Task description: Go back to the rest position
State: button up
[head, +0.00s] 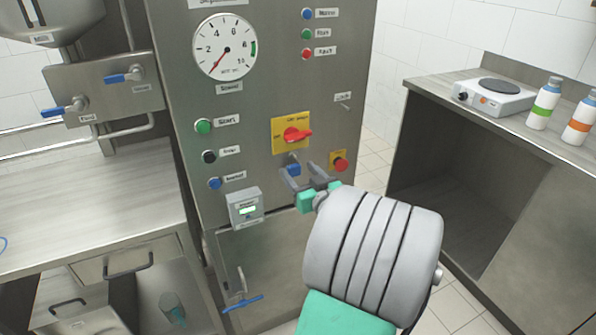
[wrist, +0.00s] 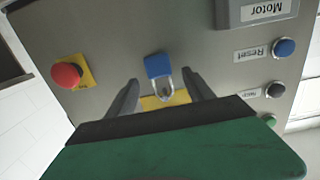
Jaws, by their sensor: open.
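My gripper (head: 299,173) is open in front of the steel control cabinet (head: 262,92), its two grey fingers pointing at the panel. A blue padlock (head: 292,169) hangs just below the yellow plate (head: 278,136) of the red rotary switch (head: 298,134). In the wrist view the blue padlock (wrist: 158,66) and its shackle show between the open fingers (wrist: 162,80), with the yellow plate (wrist: 178,97) partly hidden behind my gripper. The fingers do not appear to touch the padlock. How far they are from it is hard to tell.
A red mushroom button (head: 340,164) sits close to the right of my gripper. A small display box (head: 246,206) juts out at lower left. A counter (head: 430,88) with a hotplate (head: 497,95) and bottles stands at right; a steel bench (head: 90,195) is at left. Tiled floor lies between.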

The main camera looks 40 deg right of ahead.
jog(key=v, duration=0.7)
jog(key=w+a+n+g+y+p, duration=0.2)
jog(key=w+a+g+y+p, duration=0.15)
jog(key=a, duration=0.55)
jog(key=w+a+n+g+y+p, duration=0.3)
jog(key=a+p, duration=0.1)
jog(key=a, duration=0.5)
jog(key=s+a+r+m+g+h+p, duration=0.1)
jog(key=s+a+r+g+p, duration=0.5)
jog(key=s+a, duration=0.5)
jog(key=shift+a+m+g+h+p, duration=0.3)
jog(key=shift+m+g+h+p, duration=0.1)
jog(key=shift+g+p, duration=0.15)
